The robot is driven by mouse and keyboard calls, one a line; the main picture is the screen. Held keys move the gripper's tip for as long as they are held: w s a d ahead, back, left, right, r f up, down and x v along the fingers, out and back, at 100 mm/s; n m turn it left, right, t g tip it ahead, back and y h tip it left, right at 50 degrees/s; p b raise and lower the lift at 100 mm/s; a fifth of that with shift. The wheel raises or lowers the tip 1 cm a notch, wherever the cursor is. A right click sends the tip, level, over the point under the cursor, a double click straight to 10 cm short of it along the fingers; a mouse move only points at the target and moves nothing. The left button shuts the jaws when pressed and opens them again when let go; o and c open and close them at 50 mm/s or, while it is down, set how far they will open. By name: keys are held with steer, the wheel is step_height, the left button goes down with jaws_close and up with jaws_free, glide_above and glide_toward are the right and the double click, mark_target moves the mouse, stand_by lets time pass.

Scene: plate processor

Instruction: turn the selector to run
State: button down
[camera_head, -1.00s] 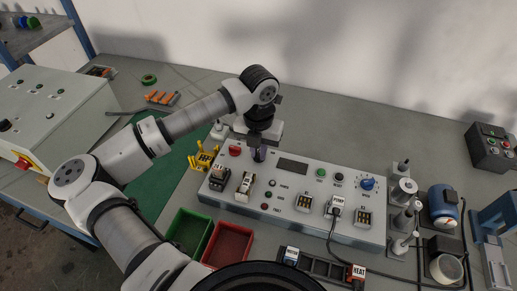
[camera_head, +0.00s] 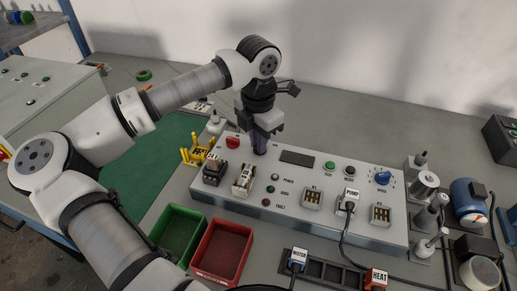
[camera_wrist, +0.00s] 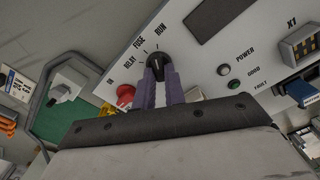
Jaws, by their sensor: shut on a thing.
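The selector is a small black knob (camera_wrist: 158,66) on the sloped grey panel, ringed by tick marks and the labels IN, RELAY, FUSE and RUN in the wrist view. The RUN label (camera_wrist: 161,32) is beyond the knob, slightly right. My gripper (camera_wrist: 157,76) is shut on the knob, one purple finger on each side. The knob's far end shows between the fingertips; I cannot tell for sure which mark it points to. In the head view, my gripper (camera_head: 260,146) reaches down to the panel, left of the dark display, and hides the knob.
A red button (camera_head: 232,143) sits just left of my gripper. The panel (camera_head: 225,192) also carries a relay (camera_head: 213,172), a fuse holder (camera_head: 244,180), a blue dial (camera_head: 382,177) and sockets. Green (camera_head: 157,237) and red (camera_head: 203,264) bins stand in front.

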steer(key=shift+m+b, duration=0.6)
steer(key=shift+m, duration=0.2)
steer(key=c, duration=1.5)
jaws_free()
steer(key=shift+o, duration=0.2)
steer(key=shift+r, duration=0.1)
step_height(320, 180, up, 14)
steer(key=shift+b, duration=0.45)
steer(key=shift+f, duration=0.2)
